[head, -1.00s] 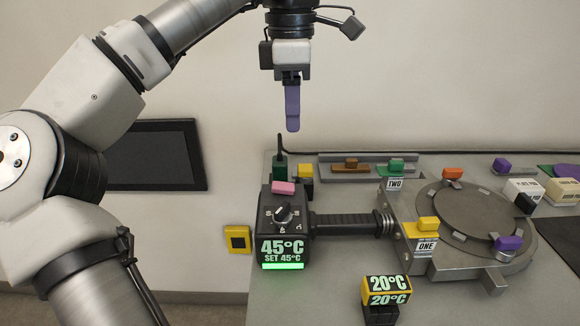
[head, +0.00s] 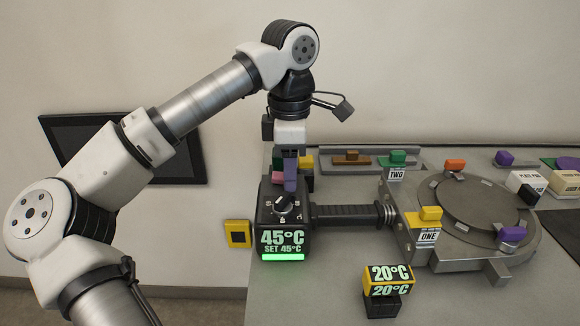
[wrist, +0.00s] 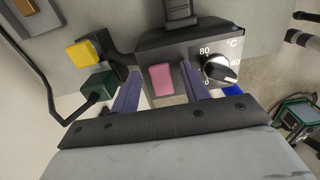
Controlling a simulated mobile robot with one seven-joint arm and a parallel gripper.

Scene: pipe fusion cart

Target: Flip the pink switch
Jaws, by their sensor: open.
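The pink switch (wrist: 161,80) is a rounded block on top of the black heater box, beside the dial. In the wrist view it lies between the two purple fingers of my gripper (wrist: 158,92), which are apart and do not visibly touch it. The black heater box (head: 268,216) reads 45°C, SET 45°C, with a green bar lit. Whether the switch is tilted one way is hard to tell.
The dial (wrist: 218,69) is close beside one finger. A green plug (wrist: 98,87) and a yellow block (wrist: 85,53) stand near the other. A black handle (head: 348,215) runs right to the round grey fixture (head: 478,208). A yellow 20°C block (head: 388,280) sits in front.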

